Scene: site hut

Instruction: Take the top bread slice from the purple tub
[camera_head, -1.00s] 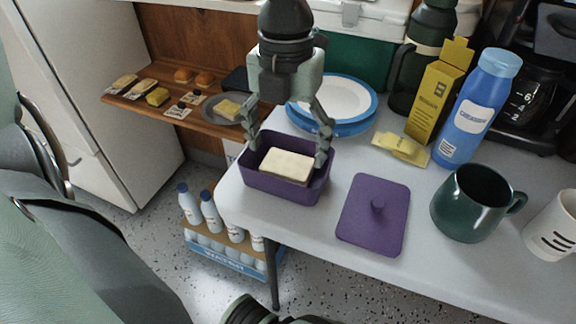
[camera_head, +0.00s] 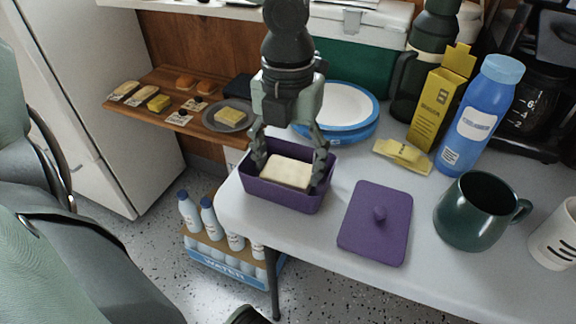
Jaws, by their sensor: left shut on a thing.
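The purple tub (camera_head: 283,194) stands open at the near left corner of the pale table. A pale bread slice (camera_head: 288,172) lies flat inside it as the top one; whatever is under it is mostly hidden. My left gripper (camera_head: 289,164) reaches down from above into the tub, with one finger at each end of the slice. It is shut on the slice, which is still within the tub walls. My right gripper is not in view.
The purple lid (camera_head: 375,222) lies right of the tub, with a dark green mug (camera_head: 477,212) beyond it. Blue-rimmed plates (camera_head: 347,103), a yellow packet (camera_head: 403,155), a yellow carton (camera_head: 436,105) and a blue bottle (camera_head: 480,115) stand behind. A wooden shelf (camera_head: 150,115) is at left.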

